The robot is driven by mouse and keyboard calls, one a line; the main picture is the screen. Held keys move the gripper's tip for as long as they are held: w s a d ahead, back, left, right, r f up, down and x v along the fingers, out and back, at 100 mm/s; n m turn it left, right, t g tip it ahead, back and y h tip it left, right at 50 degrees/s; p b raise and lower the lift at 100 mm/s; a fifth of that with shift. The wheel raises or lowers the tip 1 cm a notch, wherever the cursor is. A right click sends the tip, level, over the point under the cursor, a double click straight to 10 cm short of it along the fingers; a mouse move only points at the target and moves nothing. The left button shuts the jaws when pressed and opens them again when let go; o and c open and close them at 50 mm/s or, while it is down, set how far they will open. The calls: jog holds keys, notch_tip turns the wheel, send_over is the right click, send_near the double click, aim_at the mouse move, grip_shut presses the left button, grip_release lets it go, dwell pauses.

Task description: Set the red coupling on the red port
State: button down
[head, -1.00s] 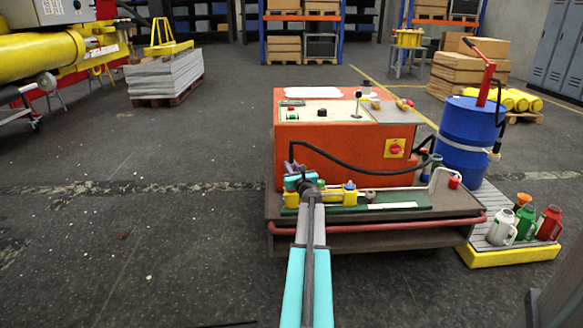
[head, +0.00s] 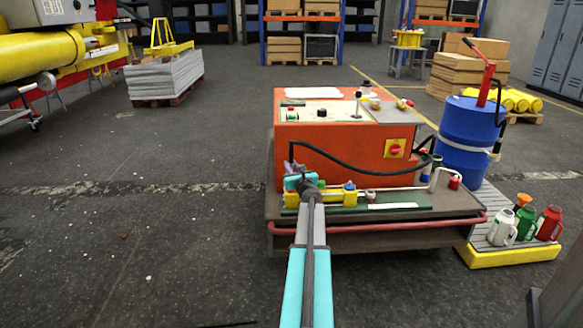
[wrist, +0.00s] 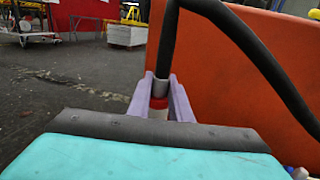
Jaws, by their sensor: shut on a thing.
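In the wrist view, the red coupling (wrist: 158,103) shows as a red band below a grey metal sleeve at the end of a thick black hose (wrist: 240,50). The two lavender fingers of my gripper (wrist: 161,92) are shut on it, one on each side. In the head view, my gripper (head: 293,173) is at the left end of the yellow cylinder (head: 328,198), in front of the orange unit. A blue fitting (head: 349,187) stands on the cylinder's right part. I cannot make out the red port; my gripper and wrist cover the cylinder's left end.
The orange power unit (head: 330,150) stands close behind my gripper on a cart with a red front rail (head: 375,226). A blue drum (head: 466,140) and several cans stand further right. The floor at left is clear.

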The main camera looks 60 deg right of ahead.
jog(key=shift+f+b, duration=0.6)
jog(key=shift+b, duration=0.05)
dwell(0.4)
jog(key=c, duration=1.9)
grip_release()
jog(key=shift+s, duration=0.1)
jog(key=b+v, duration=0.1)
jog(key=v, duration=1)
